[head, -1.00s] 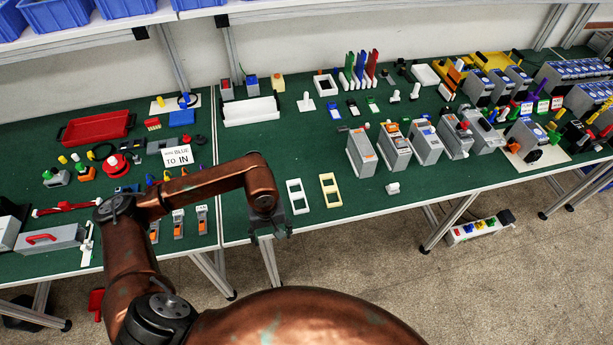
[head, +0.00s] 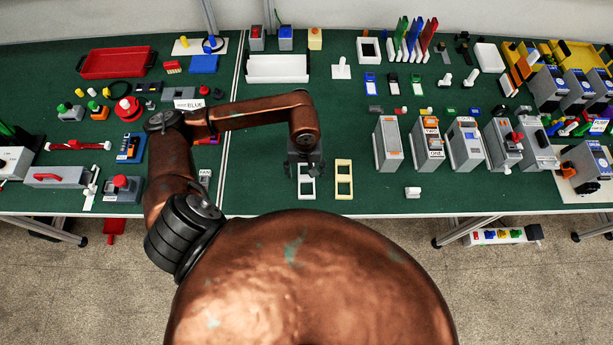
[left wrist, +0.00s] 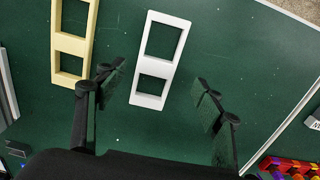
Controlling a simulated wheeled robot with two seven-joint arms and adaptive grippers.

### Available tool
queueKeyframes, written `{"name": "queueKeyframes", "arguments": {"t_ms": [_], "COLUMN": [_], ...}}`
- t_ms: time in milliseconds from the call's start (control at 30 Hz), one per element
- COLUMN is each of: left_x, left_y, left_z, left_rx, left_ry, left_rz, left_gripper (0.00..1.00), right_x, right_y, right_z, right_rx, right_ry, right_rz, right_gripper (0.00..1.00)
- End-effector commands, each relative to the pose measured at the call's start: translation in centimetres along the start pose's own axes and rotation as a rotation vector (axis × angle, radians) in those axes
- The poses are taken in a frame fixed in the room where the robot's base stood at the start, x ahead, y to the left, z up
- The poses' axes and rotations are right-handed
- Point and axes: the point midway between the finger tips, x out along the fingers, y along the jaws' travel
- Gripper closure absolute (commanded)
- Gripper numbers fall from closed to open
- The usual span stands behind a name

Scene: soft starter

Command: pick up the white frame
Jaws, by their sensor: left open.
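The white frame (head: 306,193) lies flat on the green table near its front edge, a narrow rectangle with two openings. In the head view its far part is hidden under my left gripper (head: 304,165). In the left wrist view the whole white frame (left wrist: 160,60) shows, lying ahead of and between the two spread black fingers of my left gripper (left wrist: 158,95). The fingers are open, empty and apart from the frame. My right gripper does not show in any view.
A similar cream-yellow frame (head: 343,180) lies just right of the white one. Grey box-shaped modules (head: 388,145) stand farther right, and a small white piece (head: 412,192) lies near the front edge. A white tray (head: 277,69) stands at the back. The table around the frames is clear.

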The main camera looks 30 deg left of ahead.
Motion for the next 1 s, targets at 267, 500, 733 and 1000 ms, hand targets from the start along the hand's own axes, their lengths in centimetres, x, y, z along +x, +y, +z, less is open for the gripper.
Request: {"name": "queueKeyframes", "arguments": {"t_ms": [267,500,733,1000], "left_x": [3.8,4.2,4.1,4.1], "left_y": [0.1,0.1,0.1,0.1], "left_z": [-0.2,-0.3,-0.3,-0.3], "left_rx": [-0.002,-0.001,-0.001,-0.001], "left_ry": [-0.005,-0.002,-0.002,-0.002], "left_rz": [-0.002,-0.002,-0.002,-0.002], "left_gripper": [0.38,0.38,0.51,0.69], "right_x": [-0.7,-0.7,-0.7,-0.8], "right_y": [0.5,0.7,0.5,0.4], "right_z": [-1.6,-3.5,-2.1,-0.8], "right_rx": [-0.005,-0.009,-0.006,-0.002], "right_ry": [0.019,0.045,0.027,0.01], "right_rz": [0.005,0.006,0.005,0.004], "right_gripper": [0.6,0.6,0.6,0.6]}}
